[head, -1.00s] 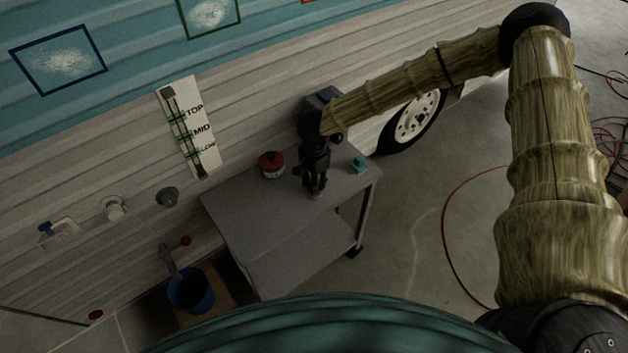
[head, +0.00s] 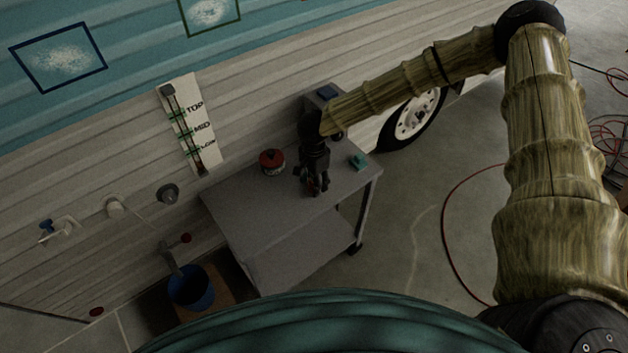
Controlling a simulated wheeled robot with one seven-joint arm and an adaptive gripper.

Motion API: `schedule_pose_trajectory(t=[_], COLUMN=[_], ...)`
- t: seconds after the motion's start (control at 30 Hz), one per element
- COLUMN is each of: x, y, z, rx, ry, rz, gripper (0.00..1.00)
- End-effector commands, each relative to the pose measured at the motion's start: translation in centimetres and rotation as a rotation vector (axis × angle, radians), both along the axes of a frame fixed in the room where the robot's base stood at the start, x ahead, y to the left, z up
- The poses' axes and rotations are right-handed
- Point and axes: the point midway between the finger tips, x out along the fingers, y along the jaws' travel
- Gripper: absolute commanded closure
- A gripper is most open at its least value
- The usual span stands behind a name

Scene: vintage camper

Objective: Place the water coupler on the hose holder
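My gripper (head: 314,190) points down over the front part of the grey cart's top (head: 240,215). Its fingers are small and dark, and I cannot tell whether they are open or shut. A small reddish patch shows at the fingers, but I cannot tell whether it is a held thing. A small teal piece (head: 358,162) lies on the cart right of my gripper. A red and black round item (head: 272,162) sits left of it. I cannot tell for sure which thing is the water coupler or which is the hose holder.
A blue bucket (head: 190,289) stands below a tap (head: 171,260). A wheel (head: 415,116) is behind the cart. Red hose (head: 446,225) lies on the floor.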

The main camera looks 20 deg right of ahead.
Motion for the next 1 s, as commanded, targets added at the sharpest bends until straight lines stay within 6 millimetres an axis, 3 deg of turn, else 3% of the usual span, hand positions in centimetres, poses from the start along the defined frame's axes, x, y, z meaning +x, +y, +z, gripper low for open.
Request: schedule_pose_trajectory(t=[0.27, 0.8, 1.0], x=[0.0, 0.0, 0.0], y=[0.0, 0.0, 0.0], z=[1.9, 10.1, 12.3], rx=[0.001, 0.000, 0.000], ry=[-0.002, -0.001, -0.001], rz=[0.000, 0.000, -0.001], gripper=[0.52, 0.52, 0.52])
